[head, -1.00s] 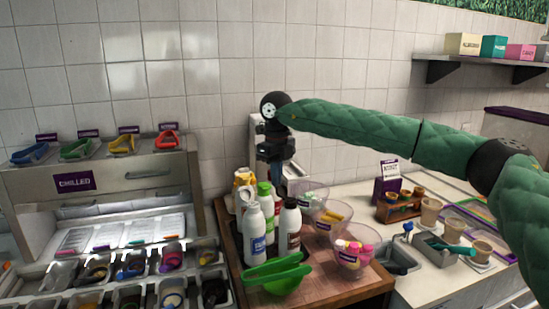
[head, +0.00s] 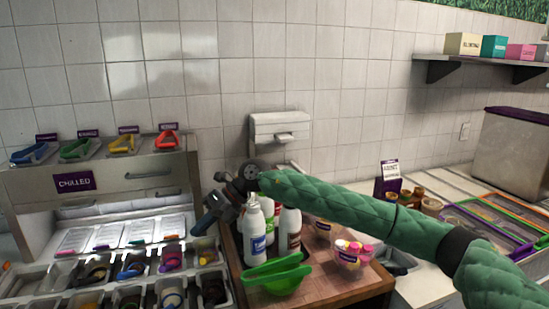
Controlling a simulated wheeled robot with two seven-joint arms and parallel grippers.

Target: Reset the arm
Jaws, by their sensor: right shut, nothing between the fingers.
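My right arm, in a green quilted sleeve, comes in from the right in the head view. It reaches across the wooden counter. Its black wrist and right gripper (head: 205,226) are at the left edge of the counter, beside the bottles and over the edge of the chilled unit. The gripper points down and to the left and holds nothing. My left gripper is not in view. The sleeve hides part of the bottles and cups behind it.
A clear cup of pink and yellow pieces (head: 348,258) is to the right. The chilled unit (head: 110,190) with topping bins is left. A wall dispenser (head: 280,128) is behind.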

